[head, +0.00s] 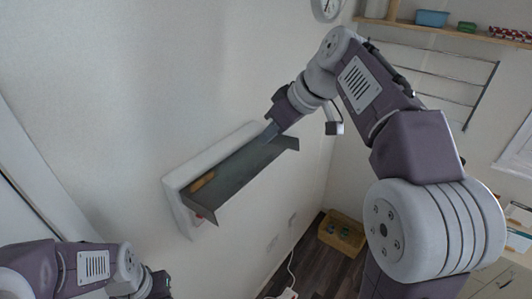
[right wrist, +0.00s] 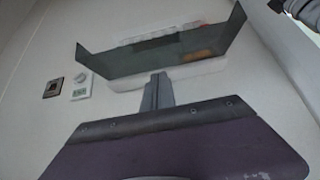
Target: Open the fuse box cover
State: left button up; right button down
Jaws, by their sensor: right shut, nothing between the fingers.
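The fuse box (head: 178,212) is a white box on the wall, left of centre in the head view. Its dark, see-through cover (head: 240,172) stands out from the box at an angle, with bent end flaps. An orange-brown part shows inside at the box's left end. The cover also shows in the right wrist view (right wrist: 150,55), with pale parts behind it. My right gripper (head: 271,131) is at the cover's upper right edge, shut and empty; I cannot tell whether it touches. Its closed fingers show in the right wrist view (right wrist: 158,92). My left gripper is low left, mostly cut off.
A dark switch (right wrist: 53,88) and a white thermostat-like panel (right wrist: 81,86) are on the wall. A wooden crate (head: 342,232) stands on the floor. A wire rack (head: 430,75) and a shelf (head: 455,32) are at upper right. The wall left of the box is bare.

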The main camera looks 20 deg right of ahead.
pick_arm(q)
jog(key=shift+r+p, duration=0.35)
jog(key=shift+r, duration=0.05)
pick_arm(e)
jog(key=f, duration=0.5)
jog(key=shift+w+a+f, duration=0.25)
jog(key=shift+f, duration=0.15)
